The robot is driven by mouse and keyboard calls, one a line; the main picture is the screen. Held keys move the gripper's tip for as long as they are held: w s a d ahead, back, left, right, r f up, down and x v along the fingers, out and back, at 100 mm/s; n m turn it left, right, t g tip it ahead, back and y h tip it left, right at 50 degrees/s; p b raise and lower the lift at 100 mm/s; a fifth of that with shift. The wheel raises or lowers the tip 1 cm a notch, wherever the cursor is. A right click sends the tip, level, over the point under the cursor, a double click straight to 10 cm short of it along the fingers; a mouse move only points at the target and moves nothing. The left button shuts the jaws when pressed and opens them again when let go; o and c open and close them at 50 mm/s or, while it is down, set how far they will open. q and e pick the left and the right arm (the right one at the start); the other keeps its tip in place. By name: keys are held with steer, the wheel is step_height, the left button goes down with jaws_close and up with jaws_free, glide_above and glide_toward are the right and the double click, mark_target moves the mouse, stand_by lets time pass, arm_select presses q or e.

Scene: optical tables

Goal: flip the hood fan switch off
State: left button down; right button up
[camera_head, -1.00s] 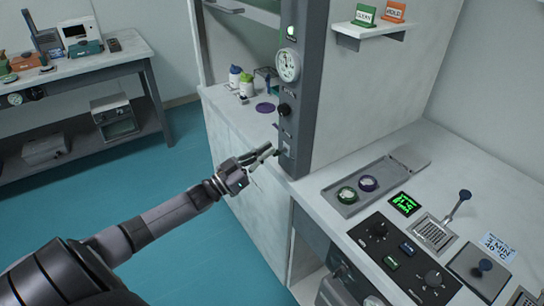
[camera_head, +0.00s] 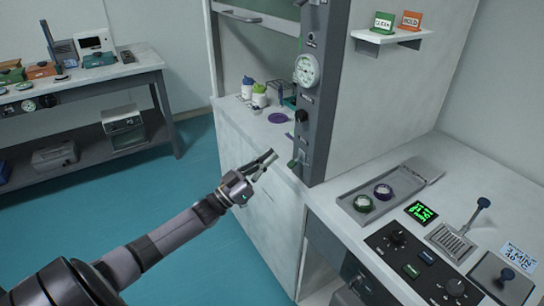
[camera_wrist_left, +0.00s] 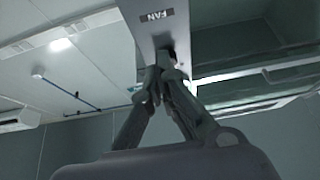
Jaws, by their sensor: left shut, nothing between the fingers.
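The hood's grey control post (camera_head: 318,115) stands right of centre in the head view. The fan switch, a small lever (camera_head: 292,163), appears low on its front. In the left wrist view, the FAN label (camera_wrist_left: 152,16) shows upside down, with a dark switch part (camera_wrist_left: 166,55) just below it in the picture. My left gripper (camera_head: 270,159) is shut and empty, left of the switch, with a small gap in the head view. Its fingers (camera_wrist_left: 163,80) partly cover the switch in the wrist view. A small lamp (camera_head: 311,38) above the gauge looks dark. My right gripper is out of view.
A round gauge (camera_head: 306,69) and a black knob (camera_head: 302,115) sit higher on the post. Bottles (camera_head: 259,95) stand on the hood counter behind. The right bench carries a tray (camera_head: 346,200) and a control panel (camera_head: 386,246). Open floor lies left.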

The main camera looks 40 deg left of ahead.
arm_select(q)
steer(key=s+a+f+b, duration=0.1)
steer(key=s+f+b, duration=0.1)
steer(key=s+f, duration=0.2)
steer(key=shift+a+f, duration=0.35)
steer(key=shift+f, duration=1.05)
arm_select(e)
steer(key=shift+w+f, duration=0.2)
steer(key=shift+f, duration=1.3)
